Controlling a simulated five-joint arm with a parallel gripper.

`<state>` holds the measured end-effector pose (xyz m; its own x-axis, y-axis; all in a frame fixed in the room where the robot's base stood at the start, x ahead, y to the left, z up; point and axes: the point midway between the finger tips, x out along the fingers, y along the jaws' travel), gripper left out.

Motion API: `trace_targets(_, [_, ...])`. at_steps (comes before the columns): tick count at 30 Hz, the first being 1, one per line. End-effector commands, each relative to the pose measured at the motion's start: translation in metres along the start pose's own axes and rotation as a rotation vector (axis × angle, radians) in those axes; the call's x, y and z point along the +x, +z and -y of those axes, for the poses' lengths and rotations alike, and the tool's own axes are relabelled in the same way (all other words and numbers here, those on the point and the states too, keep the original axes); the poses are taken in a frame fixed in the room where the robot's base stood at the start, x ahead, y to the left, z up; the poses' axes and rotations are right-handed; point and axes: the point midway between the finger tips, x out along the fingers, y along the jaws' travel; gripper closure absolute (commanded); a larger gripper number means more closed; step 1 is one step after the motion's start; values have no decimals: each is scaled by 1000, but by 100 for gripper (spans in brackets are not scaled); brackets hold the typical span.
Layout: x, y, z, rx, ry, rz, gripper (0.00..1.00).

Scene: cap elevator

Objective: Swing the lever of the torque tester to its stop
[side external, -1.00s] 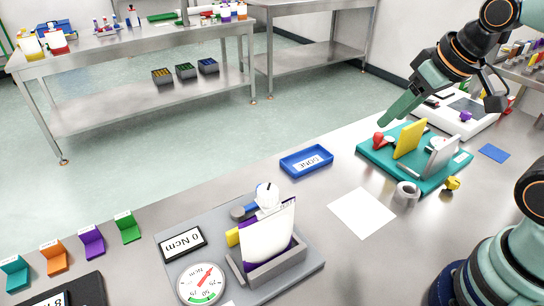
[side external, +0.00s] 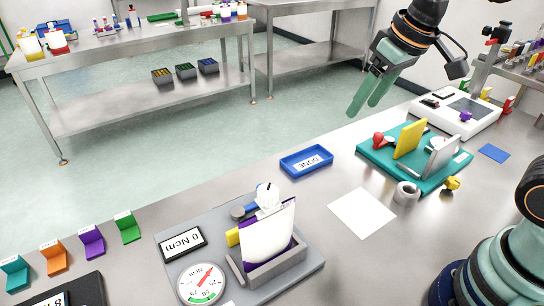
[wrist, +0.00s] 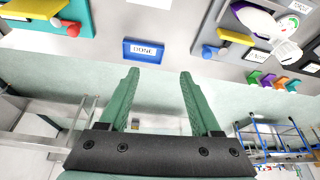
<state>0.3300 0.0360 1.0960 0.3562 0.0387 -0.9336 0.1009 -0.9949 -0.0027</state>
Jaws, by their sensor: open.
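The torque tester is a grey plate (side external: 305,262) with a round Ncm dial (side external: 202,284) and a "0 Ncm" display (side external: 181,243). A white-and-purple bottle (side external: 268,236) stands upright in its holder, with a white top (side external: 267,194). The lever also shows in the wrist view (wrist: 222,50), at upper right. My gripper (side external: 363,108) is open and empty, high beyond the bench's far edge, well apart from the tester. Its fingers show in the wrist view (wrist: 159,72).
A blue DONE tray (side external: 306,160) lies between the tester and a teal fixture (side external: 380,156) with a yellow plate and red knob. A white sheet (side external: 362,212), a grey ring (side external: 406,193) and several coloured holders (side external: 92,242) lie on the bench. Bare bench surrounds the tray.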

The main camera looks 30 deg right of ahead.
Motion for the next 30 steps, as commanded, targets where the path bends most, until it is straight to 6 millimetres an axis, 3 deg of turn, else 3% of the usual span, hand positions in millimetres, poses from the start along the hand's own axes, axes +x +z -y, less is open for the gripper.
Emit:
trace_targets(6, [25,-42,41,-94,-30,124,35])
trace_targets(13, [66,-73,91,-190,-47,245,35])
trace_targets(21, [111,-83,138,-273,-51,346,35])
trace_targets(30, [131,-79,148,-290,-50,368,35])
